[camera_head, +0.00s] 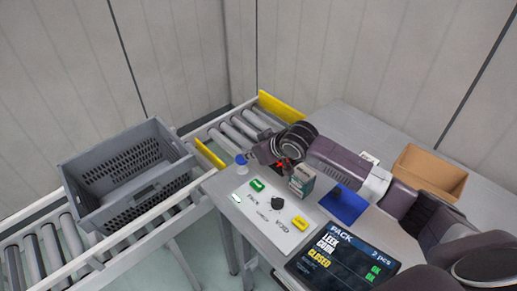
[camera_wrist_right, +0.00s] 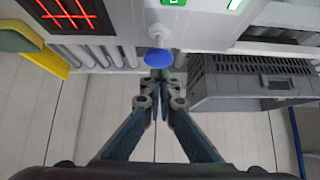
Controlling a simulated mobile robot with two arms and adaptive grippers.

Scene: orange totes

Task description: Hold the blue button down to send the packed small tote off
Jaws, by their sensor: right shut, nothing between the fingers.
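The blue button (camera_head: 241,159) is a small dome at the left corner of the white control panel (camera_head: 265,222). It also shows in the right wrist view (camera_wrist_right: 160,58), on a short stem. My right gripper (camera_wrist_right: 160,78) is shut and empty, with its fingertips at the blue button; I cannot tell whether they touch it or press it down. In the head view the right gripper's dark wrist hides part of the panel's far side. No orange small tote is visible. My left gripper is not in view.
A grey crate (camera_head: 87,205) stands on the roller conveyor (camera_head: 30,258) at left, looking empty. A small carton (camera_head: 302,181), a blue pad (camera_head: 343,206) and an open brown box (camera_head: 430,168) are on the table. A screen (camera_head: 342,262) reads PACK and CLOSED. Yellow guards (camera_head: 210,154) flank the rollers.

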